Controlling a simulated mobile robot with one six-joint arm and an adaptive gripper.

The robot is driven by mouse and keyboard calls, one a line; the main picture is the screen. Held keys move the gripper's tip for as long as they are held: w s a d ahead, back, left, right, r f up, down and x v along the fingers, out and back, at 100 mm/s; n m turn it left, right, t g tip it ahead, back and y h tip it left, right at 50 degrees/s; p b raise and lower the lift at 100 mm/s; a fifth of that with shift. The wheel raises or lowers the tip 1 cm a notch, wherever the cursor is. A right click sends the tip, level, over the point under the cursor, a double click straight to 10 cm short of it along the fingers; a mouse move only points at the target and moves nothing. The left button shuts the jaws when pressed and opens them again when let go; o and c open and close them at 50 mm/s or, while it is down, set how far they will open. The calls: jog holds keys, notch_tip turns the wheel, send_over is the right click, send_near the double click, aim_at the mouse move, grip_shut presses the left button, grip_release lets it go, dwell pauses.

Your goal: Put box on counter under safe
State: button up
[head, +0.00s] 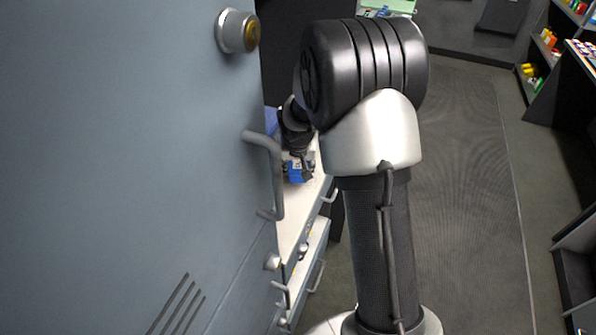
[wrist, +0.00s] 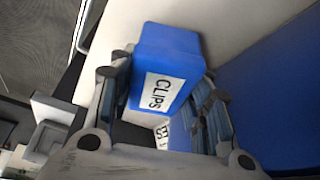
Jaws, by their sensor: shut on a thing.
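A blue box (wrist: 172,55) with a white label reading CLIPS sits between the two fingers of my gripper (wrist: 163,80) in the wrist view. My gripper is shut on it. In the head view the blue box (head: 297,174) shows small beside the blue-grey door, with my gripper (head: 296,158) at it, partly hidden by my arm. The white counter (head: 289,222) lies below and around the box; I cannot tell whether the box touches it. A large blue-grey metal door (head: 130,130) with a round knob, perhaps the safe, fills the left.
The door's handle (head: 277,175) juts out close to my arm. Drawers with handles (head: 318,277) lie below the counter. A blue surface (wrist: 275,95) stands right of my gripper in the wrist view. Shelves (head: 540,60) stand at the right; the aisle floor (head: 455,190) is clear.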

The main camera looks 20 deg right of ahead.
notch_tip(320, 180, down, 2)
jog(key=shift+f, duration=0.1)
jog(key=shift+r, duration=0.2)
jog(key=shift+f, duration=0.1)
jog(key=o, duration=0.6)
jog(key=shift+f+b, duration=0.15)
jog(key=shift+b, duration=0.2)
jog(key=o, duration=0.5)
jog(key=shift+r, duration=0.2)
jog(key=p+v, duration=0.4)
jog(key=v, duration=0.8)
